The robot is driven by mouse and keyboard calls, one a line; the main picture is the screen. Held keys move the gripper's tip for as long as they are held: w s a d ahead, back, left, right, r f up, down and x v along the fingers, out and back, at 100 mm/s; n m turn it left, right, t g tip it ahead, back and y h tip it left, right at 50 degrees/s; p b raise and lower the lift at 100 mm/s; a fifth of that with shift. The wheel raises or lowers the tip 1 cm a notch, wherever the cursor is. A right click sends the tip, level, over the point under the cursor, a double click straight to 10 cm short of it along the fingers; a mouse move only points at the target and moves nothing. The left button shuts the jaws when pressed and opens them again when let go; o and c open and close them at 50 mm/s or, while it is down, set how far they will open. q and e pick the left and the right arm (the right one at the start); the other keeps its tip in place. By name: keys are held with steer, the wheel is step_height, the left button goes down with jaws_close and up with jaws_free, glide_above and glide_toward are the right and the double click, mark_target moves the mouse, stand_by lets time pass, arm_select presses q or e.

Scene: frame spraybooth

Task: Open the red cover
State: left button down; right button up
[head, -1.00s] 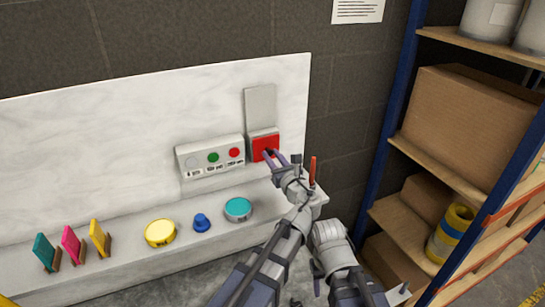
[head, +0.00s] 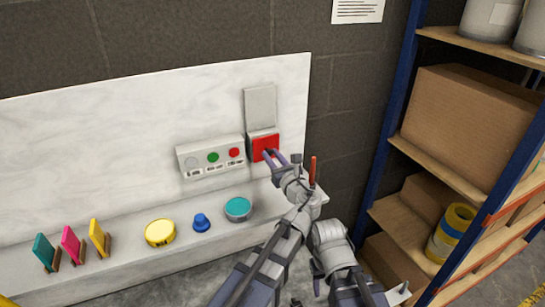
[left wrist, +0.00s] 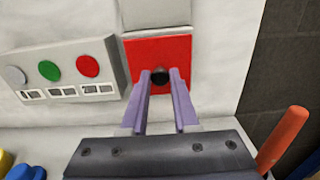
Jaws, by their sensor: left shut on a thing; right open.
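My right arm is low in the head view beside the left arm. My right gripper (head: 318,277) is open and empty there, partly hidden.
A control box (head: 210,158) with grey, green and red buttons sits left of the cover. On the ledge are a teal disc (head: 238,208), blue knob (head: 202,222), yellow disc (head: 160,232) and coloured flags (head: 72,244). A shelf with cartons (head: 470,125) stands at right.

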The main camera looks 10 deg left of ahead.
arm_select(q)
step_height(320, 180, up, 8)
steer(key=p, duration=0.8)
steer(key=c, duration=0.7)
jaws_free()
steer(key=shift+s, duration=0.15)
